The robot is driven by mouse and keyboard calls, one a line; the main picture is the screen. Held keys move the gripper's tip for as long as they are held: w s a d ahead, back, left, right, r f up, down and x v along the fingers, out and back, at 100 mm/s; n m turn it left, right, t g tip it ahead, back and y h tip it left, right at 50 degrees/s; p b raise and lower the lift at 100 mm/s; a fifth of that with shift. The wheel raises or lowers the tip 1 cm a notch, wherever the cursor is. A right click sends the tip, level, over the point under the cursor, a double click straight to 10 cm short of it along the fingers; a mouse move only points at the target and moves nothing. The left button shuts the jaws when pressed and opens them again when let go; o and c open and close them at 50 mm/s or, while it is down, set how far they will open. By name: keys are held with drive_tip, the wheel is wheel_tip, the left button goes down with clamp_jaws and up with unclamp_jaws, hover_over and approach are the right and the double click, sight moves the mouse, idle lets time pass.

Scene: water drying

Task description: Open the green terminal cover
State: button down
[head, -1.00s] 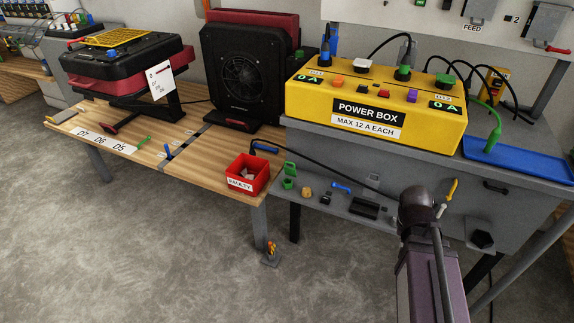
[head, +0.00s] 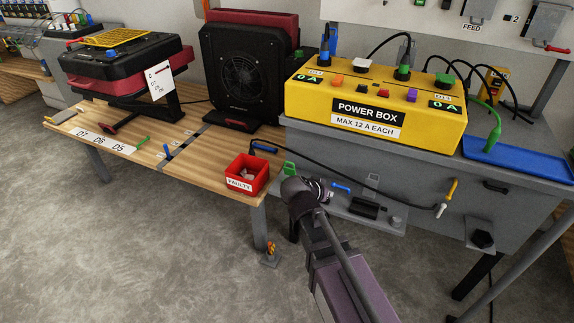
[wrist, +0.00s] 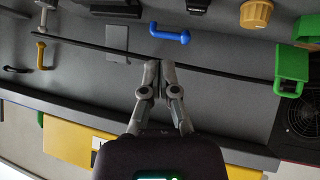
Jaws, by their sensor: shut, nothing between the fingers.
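The green cover (head: 290,168) stands at the left end of the grey ledge in the head view, partly behind my arm. In the wrist view the green cover (wrist: 291,68) is at the right, with a loop at its lower end. A green terminal (wrist: 307,29) lies beside it, cut by the frame edge. Whether the cover is hinged open or closed over anything is unclear. My gripper (wrist: 160,66) is shut and empty, to the left of the cover and apart from it. In the head view my gripper (head: 324,189) is over the ledge, right of the cover.
A black cable (wrist: 215,68) crosses just by my fingertips. A blue handle (wrist: 170,34) and an orange knob (wrist: 257,14) are near. The yellow power box (head: 375,108) stands above the ledge. A red bin (head: 246,174) is left of the cover.

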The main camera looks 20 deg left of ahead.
sight(288, 162)
drive_tip(key=s+a+r+t+y, duration=0.1)
drive_tip(key=s+a+r+t, duration=0.1)
drive_tip(key=a, duration=0.6)
drive_tip(key=s+a+r+t+y, duration=0.1)
drive_tip(key=s+a+r+t, duration=0.1)
drive_tip(key=a, duration=0.6)
drive_tip(key=shift+s+a+r+n+t+y, duration=0.3)
drive_tip(key=shift+a+r+y, duration=0.1)
drive_tip(key=shift+r, duration=0.15)
drive_tip(key=shift+w, duration=0.15)
drive_tip(key=b+x, duration=0.5)
drive_tip(key=x, duration=0.9)
drive_tip(key=shift+a, duration=0.1)
